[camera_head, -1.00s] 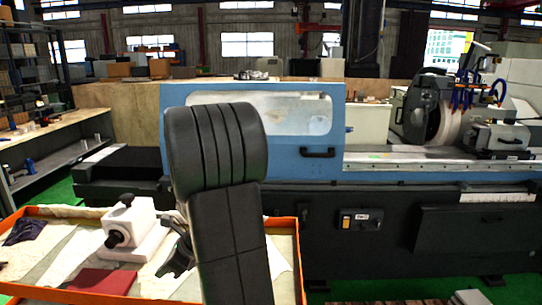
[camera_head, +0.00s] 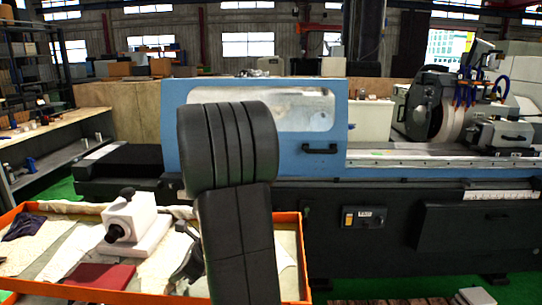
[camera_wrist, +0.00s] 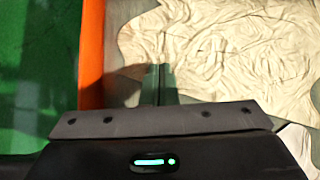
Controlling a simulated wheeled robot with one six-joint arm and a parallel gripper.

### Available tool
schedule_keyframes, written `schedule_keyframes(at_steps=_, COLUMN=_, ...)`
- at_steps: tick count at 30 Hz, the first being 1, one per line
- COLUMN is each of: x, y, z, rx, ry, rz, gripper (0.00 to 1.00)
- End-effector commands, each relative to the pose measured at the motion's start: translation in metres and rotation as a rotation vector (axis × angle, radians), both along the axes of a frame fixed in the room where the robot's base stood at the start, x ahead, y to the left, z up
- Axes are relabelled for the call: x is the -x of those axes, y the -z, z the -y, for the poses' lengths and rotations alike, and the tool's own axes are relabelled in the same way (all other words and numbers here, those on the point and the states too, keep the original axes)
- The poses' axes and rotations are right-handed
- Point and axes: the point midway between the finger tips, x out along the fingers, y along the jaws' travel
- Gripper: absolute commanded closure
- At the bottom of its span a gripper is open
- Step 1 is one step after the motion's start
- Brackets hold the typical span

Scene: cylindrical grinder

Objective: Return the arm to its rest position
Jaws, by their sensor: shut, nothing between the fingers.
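My arm stands folded in front of the camera in the head view, its dark rounded joint and link covering the middle. My gripper (camera_head: 188,262) shows only partly at the left side of this link, over the orange-rimmed tray (camera_head: 303,255). In the wrist view my gripper (camera_wrist: 162,85) points down with its narrow fingers together and nothing between them. Below it are the tray's orange wall (camera_wrist: 92,50) and a crumpled cream cloth (camera_wrist: 225,50). The gripper looks clear of the cloth.
In the tray are a white block with a black knob (camera_head: 130,220) and a dark red item (camera_head: 102,277). Behind stands the blue and black grinder (camera_head: 400,235), its wheel at the right. A workbench (camera_head: 60,150) is at the left. Green floor shows beside the tray.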

Motion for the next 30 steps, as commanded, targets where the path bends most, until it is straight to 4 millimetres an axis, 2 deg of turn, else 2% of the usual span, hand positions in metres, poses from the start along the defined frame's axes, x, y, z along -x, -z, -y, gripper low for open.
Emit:
schedule_keyframes(at_steps=1, x=0.000, y=0.002, z=0.010, rx=0.000, ry=0.004, rz=0.001, gripper=1.00)
schedule_keyframes(at_steps=9, x=0.002, y=0.002, z=0.056, rx=0.000, ry=0.004, rz=0.001, gripper=1.00)
schedule_keyframes(at_steps=30, x=0.006, y=0.000, z=0.168, rx=0.000, ry=0.005, rz=0.001, gripper=1.00)
